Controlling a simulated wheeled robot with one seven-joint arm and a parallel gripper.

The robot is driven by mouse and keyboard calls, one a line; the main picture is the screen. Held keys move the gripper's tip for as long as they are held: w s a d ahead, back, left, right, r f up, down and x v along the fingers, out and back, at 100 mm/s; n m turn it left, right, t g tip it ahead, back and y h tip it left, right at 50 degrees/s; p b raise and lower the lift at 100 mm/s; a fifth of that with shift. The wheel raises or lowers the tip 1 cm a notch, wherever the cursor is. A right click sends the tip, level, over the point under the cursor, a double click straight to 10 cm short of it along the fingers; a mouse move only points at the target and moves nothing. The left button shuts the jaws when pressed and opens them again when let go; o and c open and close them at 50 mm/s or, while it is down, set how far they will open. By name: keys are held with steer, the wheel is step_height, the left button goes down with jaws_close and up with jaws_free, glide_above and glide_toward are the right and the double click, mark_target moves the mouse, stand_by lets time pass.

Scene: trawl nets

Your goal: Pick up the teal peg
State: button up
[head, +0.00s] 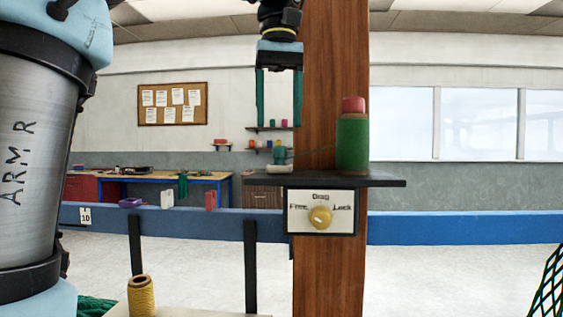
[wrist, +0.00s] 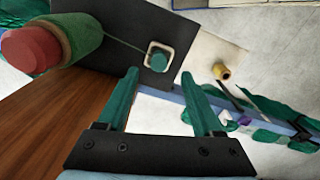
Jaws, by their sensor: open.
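The teal peg (head: 280,152) stands in a pale holder at the left end of a dark shelf (head: 385,182). In the wrist view the peg (wrist: 159,58) shows as a small teal block inside a cream square rim (wrist: 150,66). My gripper (head: 279,122) hangs pointing down above the peg, its two teal fingers apart and nothing between them. In the wrist view my gripper (wrist: 158,75) has its fingertips close to either side of the peg in the picture, with the peg just beyond them. The fingers do not appear to touch it.
A drag dial panel (head: 320,212) is below. A yellow spool (head: 141,296) stands lower left.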

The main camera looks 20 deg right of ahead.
mark_target(280, 158)
steer(key=shift+w+d+f, duration=0.1)
steer(key=shift+f, duration=3.05)
jaws_close()
